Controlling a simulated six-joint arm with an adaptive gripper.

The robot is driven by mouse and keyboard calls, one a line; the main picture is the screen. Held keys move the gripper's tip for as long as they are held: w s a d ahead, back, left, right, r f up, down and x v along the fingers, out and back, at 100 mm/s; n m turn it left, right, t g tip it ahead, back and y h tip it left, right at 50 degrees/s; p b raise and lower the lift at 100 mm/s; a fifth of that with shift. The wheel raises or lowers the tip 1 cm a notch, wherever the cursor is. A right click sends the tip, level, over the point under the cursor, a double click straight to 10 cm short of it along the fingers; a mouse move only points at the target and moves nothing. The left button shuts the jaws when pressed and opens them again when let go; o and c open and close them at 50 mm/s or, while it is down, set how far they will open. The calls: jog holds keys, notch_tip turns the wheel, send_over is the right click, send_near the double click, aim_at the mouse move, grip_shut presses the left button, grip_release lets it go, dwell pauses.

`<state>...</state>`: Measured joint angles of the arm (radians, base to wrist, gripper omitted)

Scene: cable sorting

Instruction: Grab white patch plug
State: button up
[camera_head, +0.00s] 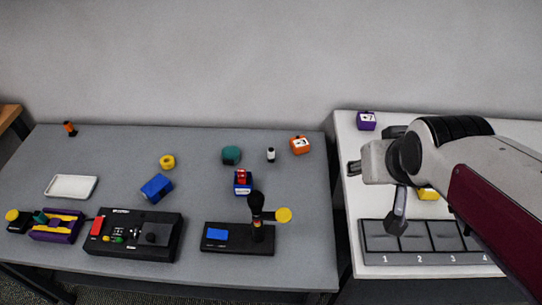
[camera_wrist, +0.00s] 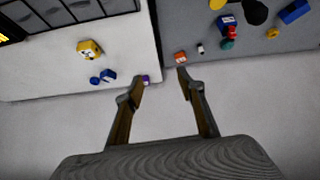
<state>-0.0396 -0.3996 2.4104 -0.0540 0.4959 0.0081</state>
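A small white cylinder with dark ends (camera_head: 270,155), which looks like the white patch plug, stands toward the back right of the grey table. It also shows as a tiny white piece in the wrist view (camera_wrist: 200,48), beyond my right finger. My gripper (camera_wrist: 161,82) is open, with its two fingers spread and nothing between them. In the head view the gripper is held above the white table, to the right of the plug and well apart from it.
An orange block (camera_head: 300,145) sits just right of the plug, and a teal piece (camera_head: 231,155) sits to its left. A black stand with a tall knob (camera_head: 238,239) is nearer the front. The white table holds a numbered tray (camera_head: 420,259), a purple block (camera_head: 366,121) and a yellow block (camera_head: 428,194).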

jog(key=w+a+f+n+t+y, duration=0.1)
jog(key=w+a+f, duration=0.25)
jog(key=w, duration=0.35)
jog(key=w+a+f+n+t, duration=0.15)
jog(key=w+f, duration=0.25)
jog(key=w, duration=0.4)
jog(key=w+a+f+t+y, duration=0.1)
jog(key=w+a+f, duration=0.2)
jog(key=w, duration=0.4)
jog(key=w+a+f+y, duration=0.2)
jog(key=w+a+f, duration=0.3)
jog(key=f, duration=0.4)
jog(key=n+t+y, duration=0.2)
send_near(271, 149)
jog(key=shift+r+x, duration=0.15)
jog(key=shift+x, duration=0.55)
jog(key=shift+r+x, duration=0.15)
jog(key=shift+x, duration=0.6)
jog(key=shift+w+a, duration=0.15)
jog(key=shift+g+x, duration=0.25)
jog(key=shift+x, duration=1)
jog(key=shift+f, duration=0.15)
jog(key=shift+f, duration=0.1)
